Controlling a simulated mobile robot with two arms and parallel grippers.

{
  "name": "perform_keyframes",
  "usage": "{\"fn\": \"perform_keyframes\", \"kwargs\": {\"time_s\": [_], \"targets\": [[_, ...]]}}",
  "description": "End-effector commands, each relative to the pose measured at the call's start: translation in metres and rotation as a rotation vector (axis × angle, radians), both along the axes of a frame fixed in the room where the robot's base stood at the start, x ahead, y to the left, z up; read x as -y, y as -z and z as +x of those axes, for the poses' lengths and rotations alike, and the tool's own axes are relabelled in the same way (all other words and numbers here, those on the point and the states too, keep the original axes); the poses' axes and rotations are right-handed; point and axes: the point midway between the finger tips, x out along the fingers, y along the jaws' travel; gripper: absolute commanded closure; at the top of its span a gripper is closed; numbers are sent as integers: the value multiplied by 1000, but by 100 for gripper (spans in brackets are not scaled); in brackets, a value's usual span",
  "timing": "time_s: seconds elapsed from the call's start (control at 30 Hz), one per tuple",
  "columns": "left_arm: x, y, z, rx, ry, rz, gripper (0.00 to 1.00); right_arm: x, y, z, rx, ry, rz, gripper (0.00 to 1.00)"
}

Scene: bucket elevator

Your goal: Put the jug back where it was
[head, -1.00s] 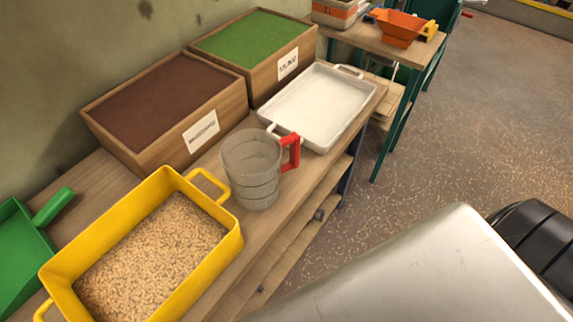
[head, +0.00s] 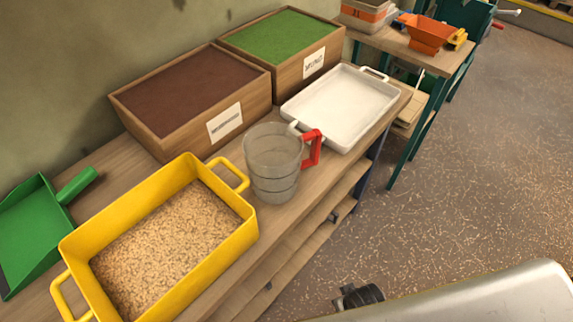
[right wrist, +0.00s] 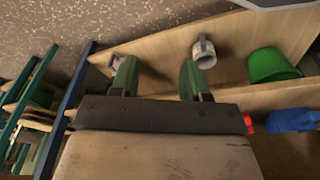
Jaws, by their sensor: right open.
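The clear jug (head: 272,170) with a red handle stands upright on the wooden bench, between the yellow tub (head: 246,232) of grain and the white tray (head: 289,107). It looks empty, and its handle points right towards the tray. No gripper touches it in the head view. In the right wrist view my right gripper (right wrist: 158,76) is open, its green fingers wide apart with nothing between them. It faces bare shelf boards and a small grey cup-like thing. My left gripper is in neither view.
Two wooden boxes, one brown-filled (head: 195,90) and one green-filled (head: 280,38), stand along the wall. A green scoop (head: 35,225) lies at left. The wrist view shows the grey cup-like thing (right wrist: 204,52) and a green bucket (right wrist: 270,65). Open floor lies right of the bench.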

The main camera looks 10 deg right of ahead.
Motion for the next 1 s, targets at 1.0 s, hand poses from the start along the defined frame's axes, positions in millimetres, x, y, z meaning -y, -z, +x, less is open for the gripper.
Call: {"fn": "perform_keyframes", "kwargs": {"time_s": [1.0], "targets": [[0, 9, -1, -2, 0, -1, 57, -12, -338, 166, 1245, 5, 222, 54]]}}
